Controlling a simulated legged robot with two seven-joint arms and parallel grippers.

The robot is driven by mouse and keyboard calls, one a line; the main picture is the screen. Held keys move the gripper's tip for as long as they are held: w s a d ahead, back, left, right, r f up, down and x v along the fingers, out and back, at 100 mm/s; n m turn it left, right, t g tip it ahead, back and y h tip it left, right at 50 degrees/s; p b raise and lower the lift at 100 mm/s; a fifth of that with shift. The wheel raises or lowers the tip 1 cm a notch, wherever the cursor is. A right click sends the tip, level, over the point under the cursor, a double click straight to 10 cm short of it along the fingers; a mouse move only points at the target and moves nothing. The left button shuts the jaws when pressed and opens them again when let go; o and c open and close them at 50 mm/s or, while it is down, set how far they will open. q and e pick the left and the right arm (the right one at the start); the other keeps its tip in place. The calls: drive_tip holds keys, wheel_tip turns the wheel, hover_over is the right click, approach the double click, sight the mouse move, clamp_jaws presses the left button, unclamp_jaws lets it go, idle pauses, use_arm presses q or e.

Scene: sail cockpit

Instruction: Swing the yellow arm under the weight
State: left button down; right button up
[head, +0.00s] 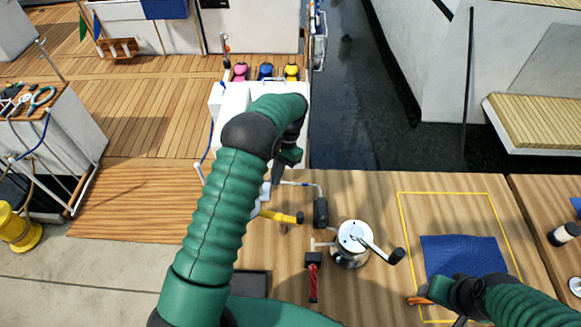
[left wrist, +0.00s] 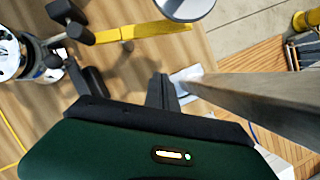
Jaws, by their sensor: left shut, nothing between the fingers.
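The yellow arm (head: 281,216) lies low over the wooden bench, with a dark knob at its right end and its left part hidden behind my left arm. It also shows in the left wrist view (left wrist: 140,32), running from a black knob to beneath or beside a grey round disc (left wrist: 185,6), possibly the weight, cut by the top edge. My left gripper (head: 280,180) points down, shut and empty, above and behind the yellow arm; its dark fingers show in the left wrist view (left wrist: 163,92), apart from the yellow arm. My right gripper (head: 432,293) is at lower right; its finger gap is unclear.
A blue cloth (head: 464,257) lies inside a yellow outline. A grey post (left wrist: 260,105) crosses the left wrist view. Dark water lies beyond the bench.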

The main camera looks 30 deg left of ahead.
use_arm(q)
drive_tip(key=w+d+b, duration=0.1)
drive_tip(key=w+b, duration=0.1)
drive_tip(key=w, duration=0.5)
drive_tip(key=shift+w, duration=0.15)
drive_tip(key=shift+d, duration=0.1)
idle(0.3)
